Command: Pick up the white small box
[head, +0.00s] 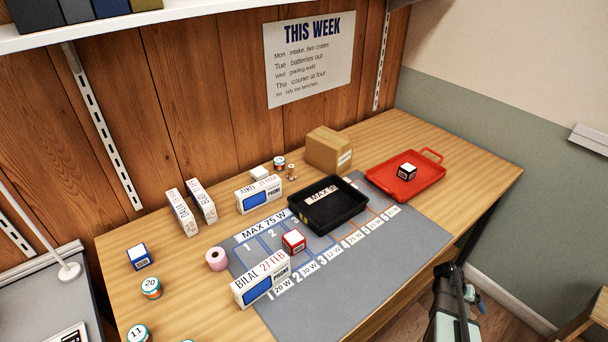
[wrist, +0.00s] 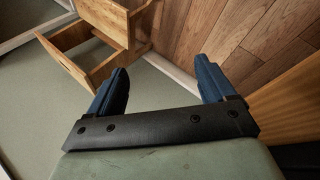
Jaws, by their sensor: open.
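A white small box (head: 260,173) sits on the wooden bench near the back wall, behind a white phone box with a blue picture (head: 259,197). A small round tin (head: 279,163) stands close to its right. My gripper (wrist: 162,80) shows in the wrist view with its two blue fingers wide apart and nothing between them. In the head view my arm's end (head: 455,310) is off the bench's front right edge, well away from the white small box. The wrist view does not show the box.
A black tray (head: 338,222), a cardboard box (head: 329,150) and a red tray (head: 425,186) stand right of it. Upright white boxes (head: 181,212) stand left. An open wooden drawer (wrist: 90,62) shows below.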

